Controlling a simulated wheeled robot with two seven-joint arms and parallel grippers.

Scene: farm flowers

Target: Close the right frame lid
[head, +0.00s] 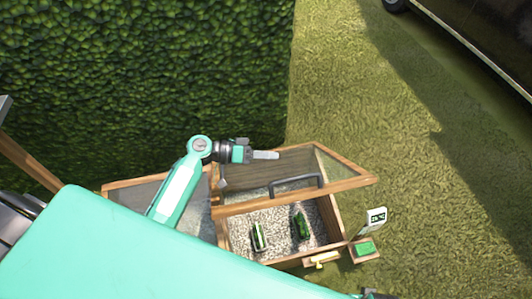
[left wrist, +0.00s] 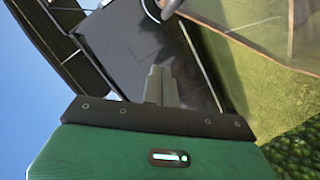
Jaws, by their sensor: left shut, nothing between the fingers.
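The right frame is a wooden box (head: 339,222) with a gravel bed. Its wooden-edged, glazed lid (head: 345,184) stands raised and tilted, leaving the front of the box uncovered. A dark grey bar handle (head: 318,176) sits on the lid's near rail. My left gripper (head: 273,155) is shut and empty near the lid's far edge, beyond the handle. I cannot tell whether it touches the lid. In the left wrist view its closed fingers (left wrist: 162,86) show, with a glazed pane (left wrist: 270,28) at the upper right. My right gripper is not in view.
Two small green-and-white items (head: 258,237) (head: 301,224) lie on the gravel. A green block (head: 364,249) and a white label (head: 376,216) are at the box's right corner. A tall hedge (head: 150,80) stands behind; grass at right is clear up to a dark vehicle (head: 480,35).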

